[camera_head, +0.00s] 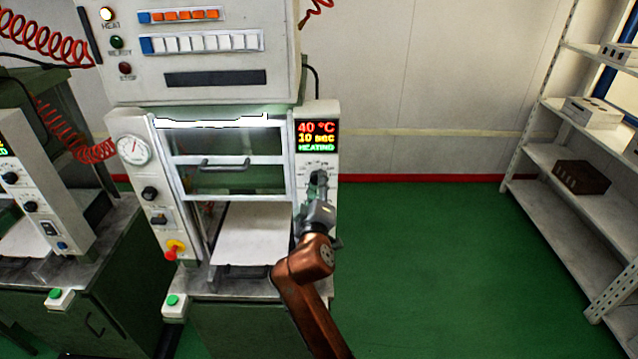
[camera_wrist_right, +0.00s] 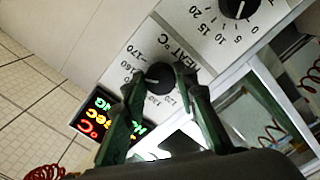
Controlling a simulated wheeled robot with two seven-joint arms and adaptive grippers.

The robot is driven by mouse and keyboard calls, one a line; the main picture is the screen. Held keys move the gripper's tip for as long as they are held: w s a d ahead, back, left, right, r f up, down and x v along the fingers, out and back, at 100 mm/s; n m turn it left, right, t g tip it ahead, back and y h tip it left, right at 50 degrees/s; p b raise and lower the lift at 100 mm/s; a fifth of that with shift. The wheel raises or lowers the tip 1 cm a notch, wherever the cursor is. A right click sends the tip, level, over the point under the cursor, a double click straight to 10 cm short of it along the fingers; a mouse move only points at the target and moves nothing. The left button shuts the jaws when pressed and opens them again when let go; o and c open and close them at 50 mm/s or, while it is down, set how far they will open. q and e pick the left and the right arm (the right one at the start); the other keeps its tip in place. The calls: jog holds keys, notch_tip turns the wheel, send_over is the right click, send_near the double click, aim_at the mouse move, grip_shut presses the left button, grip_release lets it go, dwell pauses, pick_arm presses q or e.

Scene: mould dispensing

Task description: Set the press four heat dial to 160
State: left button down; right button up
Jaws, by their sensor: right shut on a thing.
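The press (camera_head: 318,250) with the lit display stands in the middle of the head view. Its display (camera_head: 317,136) reads 40 °C, 10 sec and HEATING. The heat dial (camera_wrist_right: 160,78) is a round black knob on a white panel, with HEAT °C and a printed scale around it; 160 and 170 are legible. My right gripper (camera_wrist_right: 161,88) is shut on the heat dial, a finger on either side; it also shows in the head view (camera_head: 318,180) at the right panel. I cannot read the dial's exact setting. My left gripper is not in view.
A second black dial (camera_wrist_right: 240,8) with a 0-to-20 scale sits beside the heat dial. The press door handle (camera_head: 225,166) is left of my right gripper. Another press (camera_head: 40,190) stands at the left. Shelves (camera_head: 575,150) line the right; the green floor between is clear.

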aim_at(318, 145)
jog(key=shift+a, duration=0.1)
jog(key=o, duration=1.1)
jog(key=shift+s+a+r, duration=0.1)
jog(key=shift+s, duration=0.05)
jog(key=shift+o, duration=0.2)
jog(key=r, duration=0.9)
jog(key=shift+d+r, duration=0.3)
jog(key=shift+r, duration=0.25)
jog(key=shift+w+a, duration=0.2)
jog(key=shift+s+d, duration=0.15)
jog(key=shift+d, duration=0.05)
